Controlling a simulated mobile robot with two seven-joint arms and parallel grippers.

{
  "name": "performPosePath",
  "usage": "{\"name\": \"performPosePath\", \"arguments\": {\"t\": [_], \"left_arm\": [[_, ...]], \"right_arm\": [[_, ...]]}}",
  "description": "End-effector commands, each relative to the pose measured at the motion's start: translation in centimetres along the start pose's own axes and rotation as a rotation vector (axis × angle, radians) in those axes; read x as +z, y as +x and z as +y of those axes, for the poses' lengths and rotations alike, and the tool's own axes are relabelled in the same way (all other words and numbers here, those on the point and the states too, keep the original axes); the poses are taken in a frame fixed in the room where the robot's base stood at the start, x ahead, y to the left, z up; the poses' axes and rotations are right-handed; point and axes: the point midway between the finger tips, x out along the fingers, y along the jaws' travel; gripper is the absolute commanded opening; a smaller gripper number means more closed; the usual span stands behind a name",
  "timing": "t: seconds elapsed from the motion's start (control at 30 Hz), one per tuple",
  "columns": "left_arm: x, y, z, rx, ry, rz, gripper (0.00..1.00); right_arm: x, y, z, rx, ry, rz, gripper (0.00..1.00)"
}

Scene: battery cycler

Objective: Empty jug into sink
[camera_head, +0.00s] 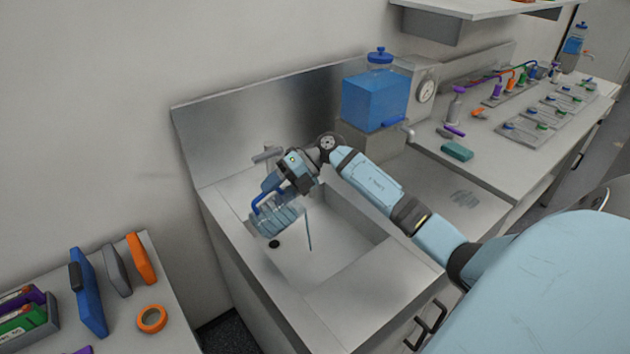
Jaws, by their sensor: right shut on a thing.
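The jug (272,216) is clear with a blue handle. It is tilted over the sink (335,262), and a thin blue stream shows at its right, running down into the basin. My right gripper (275,184) is shut on the jug at its handle; the gripper body partly hides the handle. The dark round drain (274,244) shows just below the jug. My left gripper is not in view.
A tap (267,154) stands behind the jug at the sink's back. A blue water tank (375,98) stands at the back right, beside a gauge (425,90). A green block (456,151) lies on the right counter. A left table holds a blue panel (88,292) and orange tape (151,318).

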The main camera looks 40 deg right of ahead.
Motion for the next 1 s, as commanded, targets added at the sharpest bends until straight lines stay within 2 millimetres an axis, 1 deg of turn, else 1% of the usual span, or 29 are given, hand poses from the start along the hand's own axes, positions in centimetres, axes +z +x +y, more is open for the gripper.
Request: {"name": "performPosePath", "arguments": {"t": [1.0], "left_arm": [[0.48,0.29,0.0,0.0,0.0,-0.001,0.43]], "right_arm": [[0.01,-0.96,0.37,0.072,0.0,-0.001,0.0]]}}
